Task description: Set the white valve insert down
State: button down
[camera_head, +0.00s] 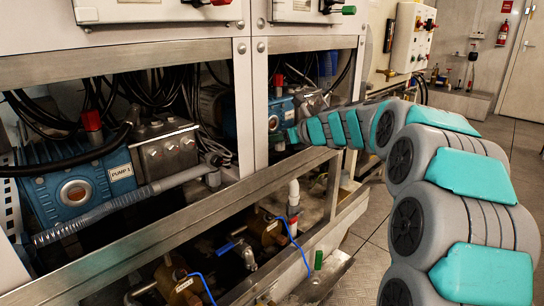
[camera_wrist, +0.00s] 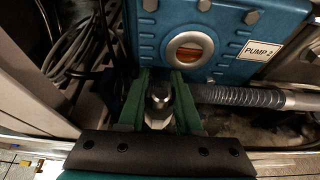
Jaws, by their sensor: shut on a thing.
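In the wrist view my gripper (camera_wrist: 160,92) has its two green fingers on either side of a small, shiny, pale grey piece, which I take to be the white valve insert (camera_wrist: 159,101). The gripper is shut on it, and the fingers hide its sides. The fingertips are just in front of the blue PUMP 2 body (camera_wrist: 222,28), below its round sight glass (camera_wrist: 190,50). In the head view my arm reaches through the frame opening to the second blue pump (camera_head: 281,112). There the fingertips and the insert are too small to make out.
A ribbed grey hose (camera_wrist: 237,96) runs right of the fingers, and black cables (camera_wrist: 78,50) hang to the left. Metal frame rails (camera_head: 275,178) border the opening. The PUMP 1 unit (camera_head: 82,185) stands at left. A white upright fitting (camera_head: 293,195) stands in the lower bay.

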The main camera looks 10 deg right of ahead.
jog(key=shift+w+a+f+b, duration=0.1)
jog(key=shift+f+b, duration=0.2)
jog(key=shift+f, duration=1.1)
jog(key=shift+w+f+b, duration=0.1)
jog(key=shift+f+b, duration=0.2)
jog(key=shift+f, duration=1.1)
jog(key=shift+f, duration=0.1)
jog(key=c, duration=0.6)
grip_release()
